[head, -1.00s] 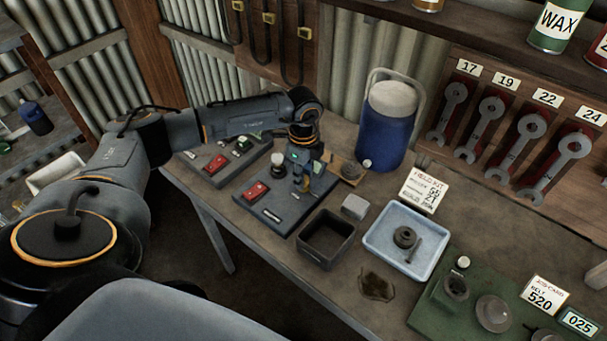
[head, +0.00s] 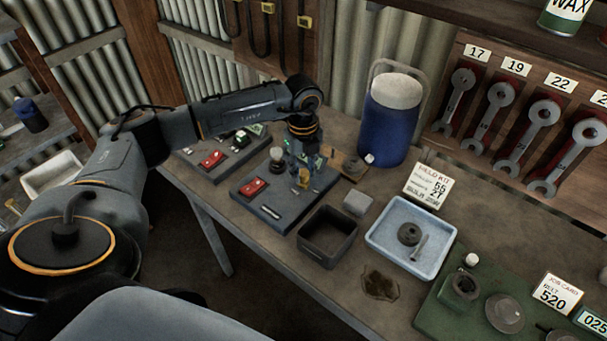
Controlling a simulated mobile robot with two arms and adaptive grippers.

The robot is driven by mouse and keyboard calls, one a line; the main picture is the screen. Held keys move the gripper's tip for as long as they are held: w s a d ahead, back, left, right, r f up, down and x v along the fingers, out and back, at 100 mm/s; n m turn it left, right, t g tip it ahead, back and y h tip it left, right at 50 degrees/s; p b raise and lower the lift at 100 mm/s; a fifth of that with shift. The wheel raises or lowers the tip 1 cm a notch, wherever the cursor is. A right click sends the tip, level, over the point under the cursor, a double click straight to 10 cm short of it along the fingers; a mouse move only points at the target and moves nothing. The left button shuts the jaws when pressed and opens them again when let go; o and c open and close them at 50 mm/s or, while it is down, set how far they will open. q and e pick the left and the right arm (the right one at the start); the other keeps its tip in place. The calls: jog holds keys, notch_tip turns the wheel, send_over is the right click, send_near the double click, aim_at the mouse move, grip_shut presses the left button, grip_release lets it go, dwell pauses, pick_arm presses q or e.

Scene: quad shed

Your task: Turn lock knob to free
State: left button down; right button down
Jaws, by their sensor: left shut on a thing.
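A dark grey panel (head: 272,214) lies on the bench with a red switch (head: 252,187) and a pale round-topped knob (head: 277,154). My left gripper (head: 303,175) points down over the panel's far right part. It is shut on a small yellowish knob (head: 304,180), taken to be the lock knob. The gripper hides much of this knob, so its exact angle cannot be read. My right gripper is not in view.
A second panel (head: 213,161) with a red switch lies to the left. Near the gripper are an open dark box (head: 327,252), a small grey block (head: 356,203) and a blue cooler (head: 387,130). A pale blue tray (head: 383,252) holds a ring and a bolt.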

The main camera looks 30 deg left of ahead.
aim_at(303, 172)
pick_arm(q)
jog(key=m+b, duration=0.4)
jog(key=m, duration=0.2)
jog(key=shift+f, duration=0.2)
jog(key=m+b, duration=0.1)
jog(key=m, duration=0.2)
jog(key=shift+m+b, duration=0.3)
jog(key=shift+b, duration=0.1)
jog(key=shift+r+m+b, duration=0.15)
jog(key=shift+m+b, duration=0.3)
jog(key=shift+m, duration=0.75)
jog(key=c, duration=1)
grip_release()
jog(key=shift+r, duration=0.15)
notch_tip(303, 172, up, 12)
jog(key=shift+f, duration=0.1)
